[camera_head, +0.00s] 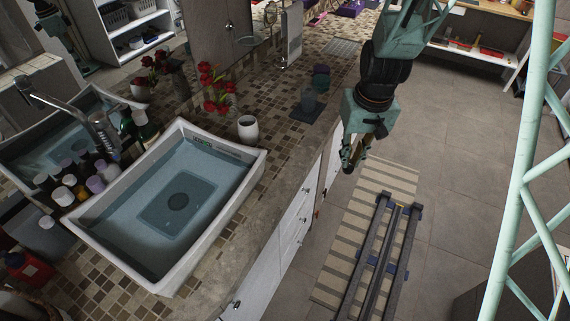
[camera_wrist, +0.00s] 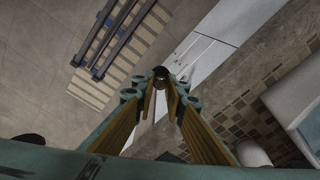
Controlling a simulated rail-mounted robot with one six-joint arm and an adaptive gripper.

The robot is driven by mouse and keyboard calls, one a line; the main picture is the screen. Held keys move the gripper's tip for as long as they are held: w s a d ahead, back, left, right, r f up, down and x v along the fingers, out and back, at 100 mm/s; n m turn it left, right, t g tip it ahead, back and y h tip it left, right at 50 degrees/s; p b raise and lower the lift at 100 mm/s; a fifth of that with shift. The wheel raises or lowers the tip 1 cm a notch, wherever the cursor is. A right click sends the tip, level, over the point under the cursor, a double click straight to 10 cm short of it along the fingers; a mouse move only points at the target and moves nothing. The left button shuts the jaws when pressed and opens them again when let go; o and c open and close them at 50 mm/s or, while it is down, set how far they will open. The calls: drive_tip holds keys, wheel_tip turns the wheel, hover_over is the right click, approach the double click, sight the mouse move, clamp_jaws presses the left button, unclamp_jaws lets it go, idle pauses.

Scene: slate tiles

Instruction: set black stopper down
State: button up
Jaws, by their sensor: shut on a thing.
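My gripper (camera_head: 352,157) hangs just off the counter's front edge, above the floor side, in the head view. In the wrist view its fingers close together at the tips (camera_wrist: 160,84), with a small dark thing, the black stopper (camera_wrist: 160,72), showing between them. The stopper is too small to make out clearly in the head view. The white sink (camera_head: 258,160) is set in the counter to the left of my gripper.
The mosaic counter (camera_head: 285,140) holds a white cup (camera_head: 248,130), a dark mat (camera_head: 307,113) with a glass, red flowers (camera_head: 219,88) and several bottles by the tap (camera_head: 60,105). White cabinets (camera_head: 295,215) stand below. My rail runs over a striped floor mat (camera_head: 385,178).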

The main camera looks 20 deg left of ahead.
drive_tip(key=s+a+n+p, duration=0.1)
drive_tip(key=s+a+n, duration=0.1)
drive_tip(key=s+a, duration=0.6)
drive_tip(key=shift+s+f, duration=0.15)
drive_tip(key=shift+f, duration=0.15)
drive_tip(key=shift+a, duration=0.2)
drive_tip(key=w+a, duration=0.3)
drive_tip(key=a, duration=0.1)
drive_tip(key=w+a+f, duration=0.1)
drive_tip(key=w+a, duration=0.2)
drive_tip(key=a, duration=0.1)
drive_tip(key=w+a+p, duration=0.1)
drive_tip(key=w+a, duration=0.2)
drive_tip(key=shift+w+a+f, duration=0.15)
drive_tip(key=shift+a+f, duration=0.05)
drive_tip(key=shift+a, duration=0.2)
drive_tip(key=shift+w+a, duration=0.15)
drive_tip(key=shift+a, duration=0.05)
drive_tip(key=shift+w+a+f, duration=0.1)
drive_tip(key=shift+a+f, duration=0.05)
drive_tip(key=shift+f, duration=1.65)
drive_tip(key=shift+f, duration=0.2)
